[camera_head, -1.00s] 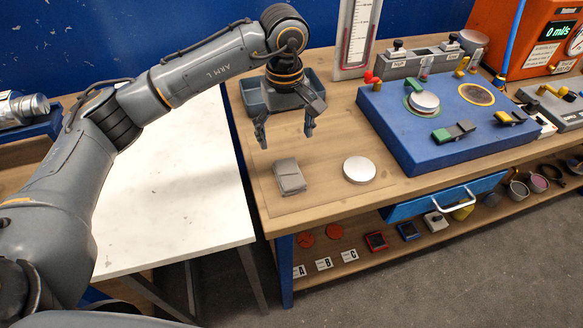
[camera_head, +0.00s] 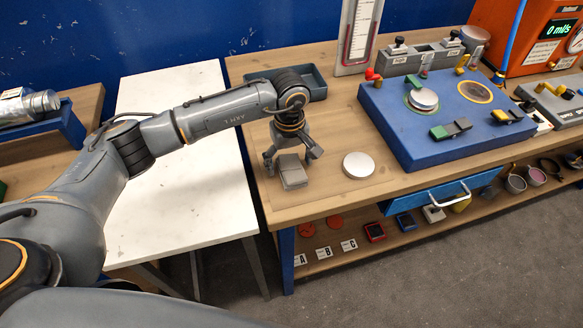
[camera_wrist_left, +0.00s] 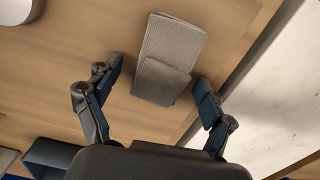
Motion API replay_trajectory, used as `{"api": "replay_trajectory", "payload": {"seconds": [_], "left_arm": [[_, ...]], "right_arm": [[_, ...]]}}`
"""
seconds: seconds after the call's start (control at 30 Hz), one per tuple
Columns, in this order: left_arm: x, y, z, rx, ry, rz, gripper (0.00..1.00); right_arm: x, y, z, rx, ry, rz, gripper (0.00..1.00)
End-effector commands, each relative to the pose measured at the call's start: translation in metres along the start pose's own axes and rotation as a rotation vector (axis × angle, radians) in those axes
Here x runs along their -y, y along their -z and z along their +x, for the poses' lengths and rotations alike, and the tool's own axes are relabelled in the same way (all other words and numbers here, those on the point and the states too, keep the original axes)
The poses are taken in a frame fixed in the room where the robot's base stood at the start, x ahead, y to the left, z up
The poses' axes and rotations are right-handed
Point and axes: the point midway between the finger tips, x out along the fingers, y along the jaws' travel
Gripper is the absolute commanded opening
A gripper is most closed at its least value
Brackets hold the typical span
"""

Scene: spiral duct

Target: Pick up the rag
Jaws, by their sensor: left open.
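The rag (camera_head: 292,172) is a grey folded cloth lying on the wooden bench top near its left end. My left gripper (camera_head: 291,160) is low over the bench, just behind the rag in the head view. In the left wrist view the rag (camera_wrist_left: 168,58) lies ahead of and between the spread fingers of my left gripper (camera_wrist_left: 158,92). The fingers are open, and both look clear of the cloth. My right gripper is not in view.
A silver disc (camera_head: 359,165) lies right of the rag. A grey-blue tray (camera_head: 318,82) stands behind my gripper. A blue apparatus box (camera_head: 400,135) is further right. A white table (camera_head: 180,205) adjoins on the left.

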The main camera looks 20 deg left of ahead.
Motion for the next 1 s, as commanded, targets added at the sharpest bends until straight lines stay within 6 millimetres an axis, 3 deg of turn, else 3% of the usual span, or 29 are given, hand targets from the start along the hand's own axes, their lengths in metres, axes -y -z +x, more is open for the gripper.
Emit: {"api": "replay_trajectory", "payload": {"seconds": [0.07, 0.3, 0.37, 0.73, 0.93, 1.0], "left_arm": [[0.0, 0.0, 0.0, 0.0, 0.0, 0.0, 0.82], [0.0, 0.0, 0.0, 0.0, 0.0, 0.0, 0.33], [0.0, 0.0, 0.0, 0.0, 0.0, 0.0, 0.23], [0.0, 0.001, -0.005, -0.002, -0.001, 0.0, 0.23], [-0.001, 0.002, -0.029, -0.005, -0.003, 0.0, 0.23], [0.002, -0.007, -0.04, -0.005, -0.004, 0.004, 0.23]], "right_arm": [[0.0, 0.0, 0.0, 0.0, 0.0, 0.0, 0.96], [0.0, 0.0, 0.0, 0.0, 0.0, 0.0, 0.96], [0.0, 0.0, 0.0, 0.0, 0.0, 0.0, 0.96], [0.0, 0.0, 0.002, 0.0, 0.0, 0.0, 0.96], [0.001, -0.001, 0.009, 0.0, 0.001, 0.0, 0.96], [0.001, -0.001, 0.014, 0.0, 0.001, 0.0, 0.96]]}}
